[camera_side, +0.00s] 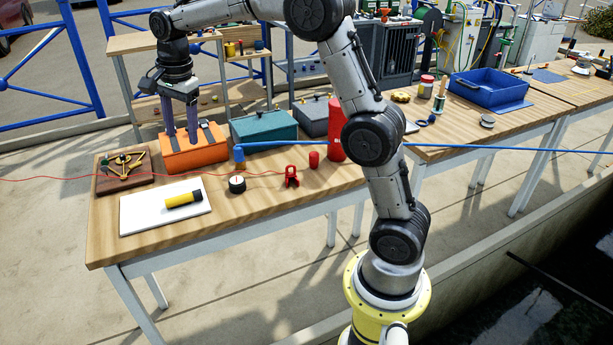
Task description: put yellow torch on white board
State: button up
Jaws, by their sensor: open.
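The yellow torch (181,200), with a black end, lies on its side on the white board (140,221). The board lies flat near the left front of the wooden workbench. My gripper (182,140) points down, well behind and above the torch and apart from it. It is open, with its fingers at the orange box. I cannot tell whether the fingers touch the box.
The orange box (196,153) stands behind the board. A wooden plaque with a brass device (124,169) is at left. A black round knob (237,185), red clamp (291,177), teal box (263,129) and red cylinder (336,130) stand right.

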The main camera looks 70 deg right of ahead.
jog(key=s+a+r+n+t, duration=0.1)
jog(key=s+a+r+n, duration=0.15)
jog(key=s, duration=0.25)
jog(key=s+a+r+n, duration=0.1)
jog(key=s+r+n, duration=0.1)
jog(key=s+n, duration=0.3)
jog(key=s+a+f+n+t, duration=0.1)
jog(key=s+n, duration=0.4)
jog(key=s, duration=0.5)
jog(key=s+a+f+n+t, duration=0.1)
jog(key=s+a+f+n, duration=0.2)
jog(key=s+n, duration=0.3)
jog(key=s+f, duration=0.1)
jog(key=s, duration=0.4)
jog(key=shift+s+t, duration=0.2)
jog(key=shift+t, duration=0.2)
